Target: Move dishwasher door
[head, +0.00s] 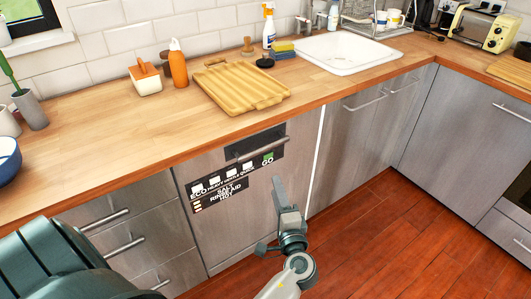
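The dishwasher door (233,223) is a steel front under the wooden counter and looks shut and upright. Near its top is a dark control strip (235,179) with white buttons, a green GO button and lettering. A bar handle (258,149) sits above the strip, in front of a dark recess. My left gripper (279,184) is in front of the door's right part, below the handle and apart from it. Its fingers are seen nearly edge-on, so their opening is unclear. My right gripper is not in view.
A drawer stack (125,238) stands left of the dishwasher, and a steel cabinet (362,140) stands to its right beyond a white strip. The counter holds a wooden board (240,87), an orange bottle (178,63) and a sink (346,52). The red wood floor (390,235) is clear at right.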

